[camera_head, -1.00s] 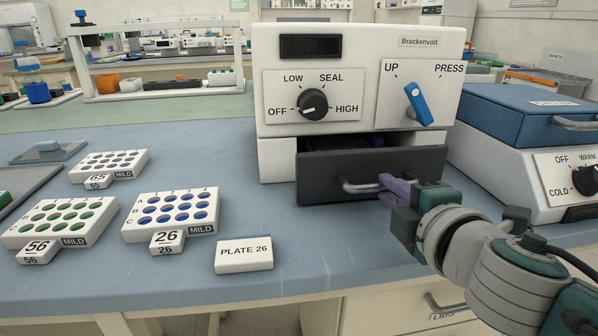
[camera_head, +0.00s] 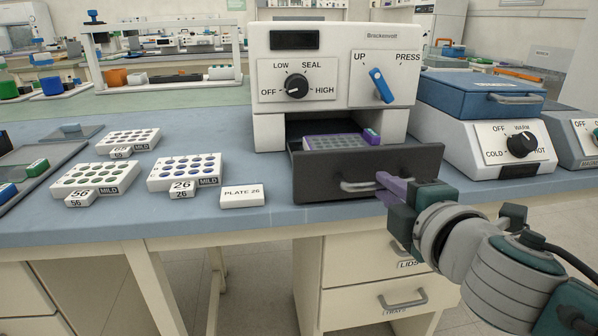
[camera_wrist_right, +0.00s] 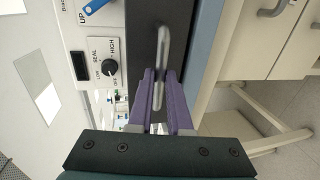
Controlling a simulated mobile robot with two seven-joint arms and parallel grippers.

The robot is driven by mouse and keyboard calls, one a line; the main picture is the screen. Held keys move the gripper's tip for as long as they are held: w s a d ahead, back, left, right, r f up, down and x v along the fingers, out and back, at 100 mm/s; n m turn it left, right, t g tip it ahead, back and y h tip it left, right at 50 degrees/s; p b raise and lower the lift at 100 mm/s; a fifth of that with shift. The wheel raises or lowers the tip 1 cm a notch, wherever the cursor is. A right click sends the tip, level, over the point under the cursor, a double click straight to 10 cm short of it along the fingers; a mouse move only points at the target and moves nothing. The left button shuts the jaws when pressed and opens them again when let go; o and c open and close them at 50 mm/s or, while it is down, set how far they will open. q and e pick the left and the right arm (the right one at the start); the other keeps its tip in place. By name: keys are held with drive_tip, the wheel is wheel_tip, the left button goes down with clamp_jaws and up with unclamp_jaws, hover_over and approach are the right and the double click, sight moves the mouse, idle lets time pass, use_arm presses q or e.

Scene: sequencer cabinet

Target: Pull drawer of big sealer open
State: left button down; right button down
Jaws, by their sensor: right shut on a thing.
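The big sealer (camera_head: 334,88) is a white machine marked Brackenvolt, with a black dial and a blue lever set toward UP. Its dark grey drawer (camera_head: 320,182) stands well out toward me, showing a light grey holed plate (camera_head: 335,142) with a purple part at its right end. My right gripper (camera_head: 384,184) has purple fingers and is shut on the drawer's metal handle (camera_head: 362,186), near its right end. In the right wrist view the handle (camera_wrist_right: 163,50) passes between both fingers (camera_wrist_right: 159,98). My left gripper is not in view.
A white warmer with a blue lid (camera_head: 480,103) stands close on the right. Below are cabinet drawers (camera_head: 375,300).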

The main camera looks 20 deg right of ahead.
drive_tip(key=c, duration=0.8)
unclamp_jaws()
drive_tip(key=shift+c, duration=0.2)
drive_tip(key=v, duration=1)
